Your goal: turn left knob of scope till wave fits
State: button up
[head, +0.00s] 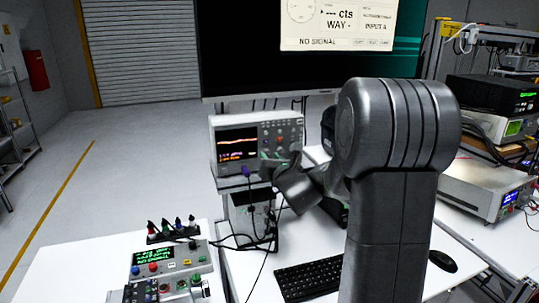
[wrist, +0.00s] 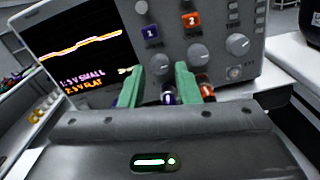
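The scope (head: 226,123) stands on a shelf at the middle of the head view. In the wrist view its screen (wrist: 88,50) shows a gently rising yellow and pinkish wave, with the readouts "1: 3 V SMALL" and "2: 5 V FLAT". The left knob (wrist: 167,62) sits below the blue "1" tag. My gripper (wrist: 160,70) has green fingertips spread to either side of this knob. They look apart, and I cannot tell whether they touch it. A second knob (wrist: 198,53) is just right of the right finger. In the head view, my arm partly hides the scope's front.
A blue plug (wrist: 168,97) and a red plug (wrist: 206,90) sit low on the scope's front, close to my fingers. Another knob (wrist: 238,45) is further right. A keyboard (head: 308,280) lies on the desk below. A big monitor (head: 245,60) hangs behind.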

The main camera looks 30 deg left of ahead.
jog(key=shift+w+a, duration=0.35)
jog(key=shift+a, duration=0.1)
grip_shut()
